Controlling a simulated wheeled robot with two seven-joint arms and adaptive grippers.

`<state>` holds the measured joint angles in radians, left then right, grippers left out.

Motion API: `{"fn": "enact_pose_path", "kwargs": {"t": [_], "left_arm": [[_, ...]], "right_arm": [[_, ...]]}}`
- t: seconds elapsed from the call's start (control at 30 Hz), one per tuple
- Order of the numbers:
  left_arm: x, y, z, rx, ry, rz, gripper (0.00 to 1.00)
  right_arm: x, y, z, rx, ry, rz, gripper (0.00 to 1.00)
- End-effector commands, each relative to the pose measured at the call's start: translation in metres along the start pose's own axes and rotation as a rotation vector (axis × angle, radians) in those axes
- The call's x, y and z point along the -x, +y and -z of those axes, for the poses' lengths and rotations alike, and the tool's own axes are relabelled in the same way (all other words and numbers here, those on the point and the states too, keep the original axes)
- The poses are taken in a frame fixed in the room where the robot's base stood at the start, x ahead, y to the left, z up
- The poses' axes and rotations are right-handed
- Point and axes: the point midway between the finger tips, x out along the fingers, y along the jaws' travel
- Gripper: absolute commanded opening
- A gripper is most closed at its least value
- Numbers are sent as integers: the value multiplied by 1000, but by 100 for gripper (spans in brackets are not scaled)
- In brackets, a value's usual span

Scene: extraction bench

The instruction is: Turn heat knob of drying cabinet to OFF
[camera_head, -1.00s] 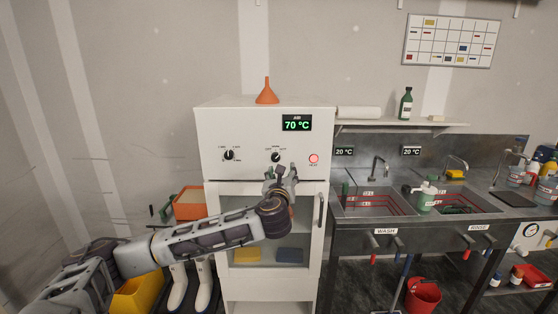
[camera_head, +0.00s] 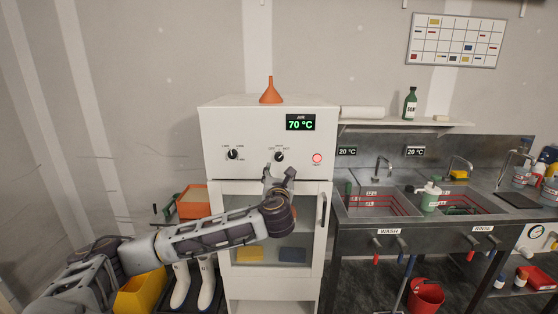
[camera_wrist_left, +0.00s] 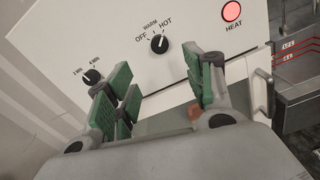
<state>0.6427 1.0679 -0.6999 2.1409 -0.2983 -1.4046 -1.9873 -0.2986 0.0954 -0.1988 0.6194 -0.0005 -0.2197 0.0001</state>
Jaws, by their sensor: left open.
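The white drying cabinet (camera_head: 255,115) stands in the middle of the head view, its display reading 70 °C. The black heat knob (camera_head: 279,157) is on its front panel. In the left wrist view the heat knob (camera_wrist_left: 159,44) sits below the labels OFF, WARM and HOT, its white mark pointing up toward HOT. The red HEAT lamp (camera_head: 317,158) is lit. My left gripper (camera_head: 279,171) is open and empty just below the heat knob, apart from it. In the wrist view its green-padded fingers (camera_wrist_left: 165,85) are spread below the knob. My right gripper is not in view.
A second, timer-like knob (camera_head: 233,154) is left of the heat knob. An orange funnel (camera_head: 270,92) stands on the cabinet. The glass door with its handle (camera_head: 322,212) is below the panel. A sink bench (camera_head: 370,228) is on the right.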

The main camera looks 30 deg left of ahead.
Motion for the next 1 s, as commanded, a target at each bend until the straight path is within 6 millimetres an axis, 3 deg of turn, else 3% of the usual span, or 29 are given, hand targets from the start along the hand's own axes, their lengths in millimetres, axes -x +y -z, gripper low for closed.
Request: {"fn": "enact_pose_path", "kwargs": {"t": [0.27,0.5,1.0], "left_arm": [[-13,0,0,1,1,-1,53],[-36,0,-1,2,0,-2,53],[-85,1,-1,2,1,-2,53]], "right_arm": [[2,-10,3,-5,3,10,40],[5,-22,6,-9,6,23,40],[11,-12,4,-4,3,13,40]]}}
